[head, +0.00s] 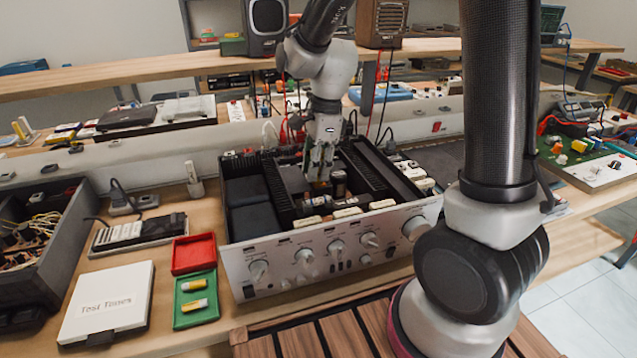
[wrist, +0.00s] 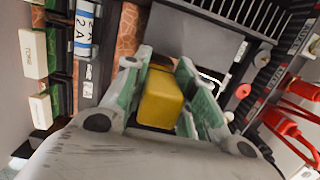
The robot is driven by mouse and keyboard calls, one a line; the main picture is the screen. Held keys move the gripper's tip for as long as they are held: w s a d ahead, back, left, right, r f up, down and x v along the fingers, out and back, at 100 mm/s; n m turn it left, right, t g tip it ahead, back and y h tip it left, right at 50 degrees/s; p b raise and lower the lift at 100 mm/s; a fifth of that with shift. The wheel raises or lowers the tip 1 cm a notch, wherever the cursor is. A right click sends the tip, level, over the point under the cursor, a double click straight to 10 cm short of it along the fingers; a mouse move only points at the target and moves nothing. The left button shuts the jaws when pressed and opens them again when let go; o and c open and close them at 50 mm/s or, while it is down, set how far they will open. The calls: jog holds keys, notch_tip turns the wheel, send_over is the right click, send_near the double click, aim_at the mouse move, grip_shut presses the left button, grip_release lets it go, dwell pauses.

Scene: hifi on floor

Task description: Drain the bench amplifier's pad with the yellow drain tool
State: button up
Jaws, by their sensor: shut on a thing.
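The bench amplifier (head: 270,248) stands open-topped on the bench, its silver front with knobs facing me. My gripper (head: 318,176) points down into its open chassis. In the wrist view its green-padded fingers are shut on the yellow drain tool (wrist: 160,97), a yellow block held between them. The tool's lower end is hidden by the block and fingers, so I cannot tell whether it touches anything. An orange-brown circuit board (wrist: 128,30) shows beyond the fingers. I cannot make out the pad.
Inside the amplifier are a blue-and-white capacitor (wrist: 85,28), cream blocks (wrist: 33,50) and dark fins; red leads (wrist: 290,120) lie at right. Left on the bench are an empty red tray (head: 193,253), a green tray (head: 178,318) holding two yellow-and-white pieces, and a white "Test Tunes" box (head: 105,300).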

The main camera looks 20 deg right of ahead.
jog(key=shift+r, duration=4)
